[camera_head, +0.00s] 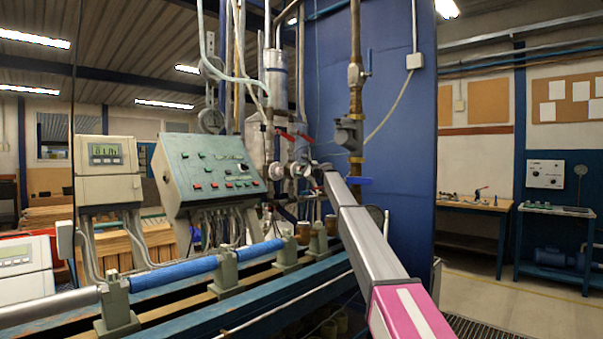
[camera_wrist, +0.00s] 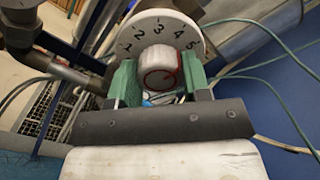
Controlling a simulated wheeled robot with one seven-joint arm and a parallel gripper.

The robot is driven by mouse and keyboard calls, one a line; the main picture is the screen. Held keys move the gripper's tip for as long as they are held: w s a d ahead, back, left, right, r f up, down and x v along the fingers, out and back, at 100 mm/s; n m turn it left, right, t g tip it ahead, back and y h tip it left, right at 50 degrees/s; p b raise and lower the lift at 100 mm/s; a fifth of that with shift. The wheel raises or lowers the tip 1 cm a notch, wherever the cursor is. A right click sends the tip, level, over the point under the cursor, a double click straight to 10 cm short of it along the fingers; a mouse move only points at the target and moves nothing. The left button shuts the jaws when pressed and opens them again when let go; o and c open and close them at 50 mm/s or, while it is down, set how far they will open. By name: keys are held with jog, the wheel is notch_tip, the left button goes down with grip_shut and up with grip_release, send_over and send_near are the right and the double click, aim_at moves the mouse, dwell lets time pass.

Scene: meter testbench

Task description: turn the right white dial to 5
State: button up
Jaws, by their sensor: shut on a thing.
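The white dial (camera_wrist: 168,17) fills the top of the wrist view. Its round face carries the numbers 1 to 5 in an arc, with 5 at the right. A white knob (camera_wrist: 155,57) with red marks stands out from its middle; I cannot tell which number it points to. My gripper (camera_wrist: 158,76) has green fingers on either side of the knob and is shut on it. In the head view two small white round dials, a left one (camera_head: 275,171) and a right one (camera_head: 296,170), sit on the pipework, with my gripper (camera_head: 317,169) close by the right one.
A green control panel (camera_head: 210,172) and a grey meter box (camera_head: 106,168) stand left of the dials. Vertical pipes and red valve levers are close around them. A blue pipe (camera_head: 173,272) runs along the bench in front.

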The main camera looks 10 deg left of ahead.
jog(key=shift+m, duration=1.1)
jog(key=o, duration=0.9)
jog(key=shift+d, duration=0.1)
jog(key=v, duration=1)
jog(key=shift+s+d, duration=0.25)
